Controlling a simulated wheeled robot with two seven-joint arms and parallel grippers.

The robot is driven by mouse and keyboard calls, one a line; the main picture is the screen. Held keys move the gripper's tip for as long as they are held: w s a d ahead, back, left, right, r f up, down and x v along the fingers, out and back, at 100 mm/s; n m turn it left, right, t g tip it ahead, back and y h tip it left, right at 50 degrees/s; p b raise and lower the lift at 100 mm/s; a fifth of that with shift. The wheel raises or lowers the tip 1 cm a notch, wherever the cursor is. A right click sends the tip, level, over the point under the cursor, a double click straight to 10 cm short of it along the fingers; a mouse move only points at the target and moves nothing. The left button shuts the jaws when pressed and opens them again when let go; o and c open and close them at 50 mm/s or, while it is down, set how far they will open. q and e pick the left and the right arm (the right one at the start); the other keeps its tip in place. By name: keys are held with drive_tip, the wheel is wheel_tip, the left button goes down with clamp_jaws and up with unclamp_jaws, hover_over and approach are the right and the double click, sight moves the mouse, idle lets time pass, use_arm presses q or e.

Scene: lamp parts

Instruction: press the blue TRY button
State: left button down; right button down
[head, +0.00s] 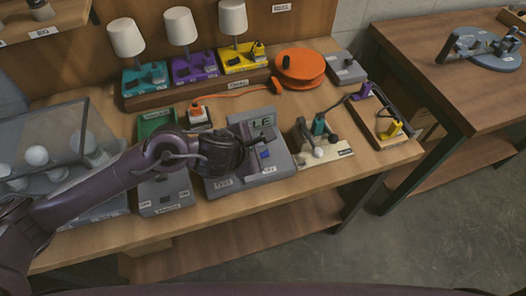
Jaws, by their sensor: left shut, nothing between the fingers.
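The blue TRY button (265,154) is on the sloped front of a grey tester box (285,162) in the middle of the bench. A TRY label sits below it, and a small display on the box shows letters, partly hidden. My left gripper (254,143) is shut and empty. It is over the box, close to the button on its upper left in the picture. I cannot tell whether it touches the box. The gripper and wrist hide the left part of the box. My right gripper is not in view.
Three lamps on teal, purple and yellow bases stand behind on a wooden rack (190,92). An orange cable reel (300,66) lies at the back. A board with sockets (322,146) is right of the box. A clear-lidded case of bulbs (60,150) is at left.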

use_arm(q)
drive_tip(key=shift+f+b, duration=0.5)
drive_tip(key=shift+b, duration=0.2)
idle(0.7)
drive_tip(key=shift+r, duration=0.1)
drive_tip(key=shift+r+p, duration=0.6)
drive_tip(key=shift+r, duration=0.2)
drive_tip(key=shift+r+p, duration=1.95)
drive_tip(key=shift+r, duration=0.65)
drive_tip(key=shift+f, duration=0.1)
drive_tip(key=shift+s, duration=0.1)
